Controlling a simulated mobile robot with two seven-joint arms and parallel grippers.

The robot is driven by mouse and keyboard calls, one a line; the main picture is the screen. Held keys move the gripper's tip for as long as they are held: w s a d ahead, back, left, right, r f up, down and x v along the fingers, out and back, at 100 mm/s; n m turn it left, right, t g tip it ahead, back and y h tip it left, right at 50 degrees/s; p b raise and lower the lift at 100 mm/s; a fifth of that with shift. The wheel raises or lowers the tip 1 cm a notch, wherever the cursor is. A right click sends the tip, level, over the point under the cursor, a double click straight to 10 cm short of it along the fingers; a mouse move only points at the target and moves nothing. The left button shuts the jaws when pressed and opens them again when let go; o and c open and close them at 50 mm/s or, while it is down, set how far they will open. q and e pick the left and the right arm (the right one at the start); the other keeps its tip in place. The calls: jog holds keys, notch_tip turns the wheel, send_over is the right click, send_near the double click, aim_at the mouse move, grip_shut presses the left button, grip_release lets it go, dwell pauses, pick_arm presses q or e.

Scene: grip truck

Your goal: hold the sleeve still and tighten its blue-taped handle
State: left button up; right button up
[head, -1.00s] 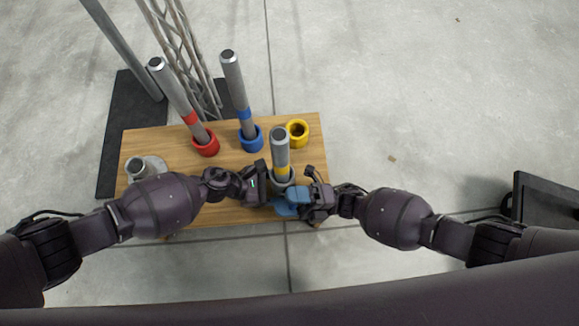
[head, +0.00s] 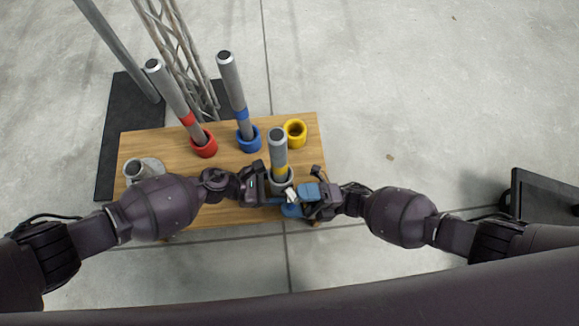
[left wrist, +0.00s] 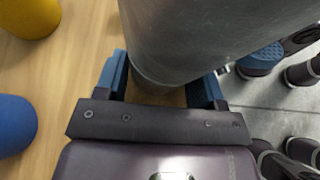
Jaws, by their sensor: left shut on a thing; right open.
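The sleeve (head: 284,184) is a short grey metal collar near the table's front right, with a yellow-banded grey tube (head: 278,145) standing in it. My left gripper (left wrist: 160,88) is shut on the sleeve; its blue fingertips sit either side of the grey cylinder in the left wrist view. My right gripper (head: 299,201) is open beside the sleeve's right front, its blue fingers spread. A small pale metal piece (head: 292,196) shows between them, perhaps part of the handle. I cannot make out the handle's blue tape apart from the blue fingers.
A red holder (head: 204,147) and a blue holder (head: 250,143) carry tall banded tubes behind. A yellow holder (head: 295,128) is empty. A grey fitting (head: 135,168) stands at the table's left. The wooden table (head: 227,167) has bare room in the middle.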

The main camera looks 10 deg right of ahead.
jog(key=v, duration=0.9)
jog(key=shift+d+f, duration=0.2)
jog(key=shift+d, duration=0.1)
jog(key=shift+c, duration=0.4)
